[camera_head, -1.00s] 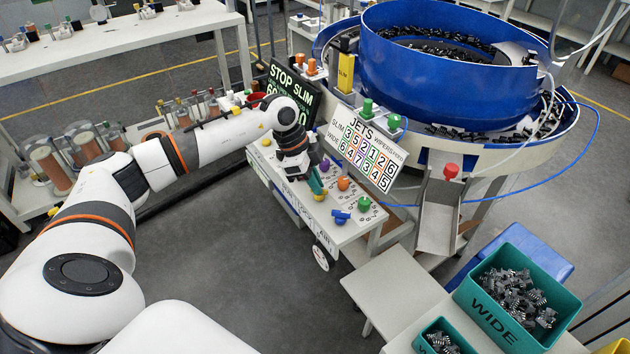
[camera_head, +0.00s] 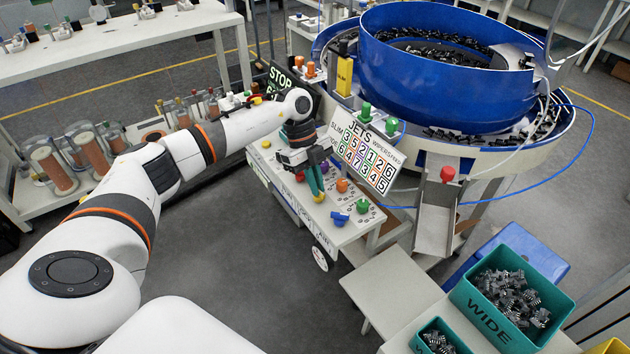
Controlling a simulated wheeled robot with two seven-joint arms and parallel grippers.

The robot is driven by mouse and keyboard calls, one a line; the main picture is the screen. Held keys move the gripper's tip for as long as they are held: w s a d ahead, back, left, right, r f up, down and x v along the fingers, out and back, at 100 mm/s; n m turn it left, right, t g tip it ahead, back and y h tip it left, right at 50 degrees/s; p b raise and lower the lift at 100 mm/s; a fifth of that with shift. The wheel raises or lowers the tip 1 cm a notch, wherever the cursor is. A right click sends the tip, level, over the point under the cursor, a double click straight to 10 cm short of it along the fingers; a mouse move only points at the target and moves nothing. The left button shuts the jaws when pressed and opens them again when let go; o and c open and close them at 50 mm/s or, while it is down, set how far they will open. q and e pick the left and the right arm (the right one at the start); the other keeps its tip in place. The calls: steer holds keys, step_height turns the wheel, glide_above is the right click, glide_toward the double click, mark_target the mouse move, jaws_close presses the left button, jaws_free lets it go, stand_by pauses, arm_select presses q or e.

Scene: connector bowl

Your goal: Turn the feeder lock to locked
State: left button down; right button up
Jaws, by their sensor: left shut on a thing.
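The white control panel (camera_head: 333,233) carries several coloured knobs in the middle of the head view. My left gripper (camera_head: 318,192) reaches down to it with green fingers, shut on what looks like a small yellow knob (camera_head: 319,198). The fingers hide most of this knob, so its angle cannot be read. I cannot read which knob is labelled as the feeder lock. A blue knob (camera_head: 340,219), an orange knob (camera_head: 342,186) and a green knob (camera_head: 362,206) stand to the right of the fingers. A red knob (camera_head: 299,176) shows to their left. My right gripper is out of view.
A blue bowl feeder (camera_head: 450,75) stands behind the panel. A jets number board (camera_head: 364,153) rises close right of my gripper. A metal chute (camera_head: 436,220), a teal WIDE bin (camera_head: 510,300) and a pale table (camera_head: 392,290) lie to the right. Grey floor is clear in front.

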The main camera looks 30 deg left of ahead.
arm_select(q)
steer(key=m, duration=0.1)
steer(key=m+g, duration=0.1)
steer(key=m, duration=0.2)
steer(key=shift+w+d+m+g+y+b, duration=0.1)
steer(key=shift+w+m+g+y+b, duration=0.2)
steer(key=shift+y, duration=0.1)
steer(key=m+y, duration=0.1)
steer(key=m, duration=0.1)
steer(key=m+g+b, duration=0.1)
steer(key=m, duration=0.2)
steer(key=shift+w+d+m+y, duration=0.1)
steer(key=shift+d+m+y, duration=0.05)
steer(key=shift+m+y, duration=0.2)
steer(key=c, duration=1.5)
jaws_free()
steer(key=b+v, duration=0.1)
steer(key=v, duration=1.1)
steer(key=shift+w+d, duration=0.15)
steer(key=shift+w, duration=0.05)
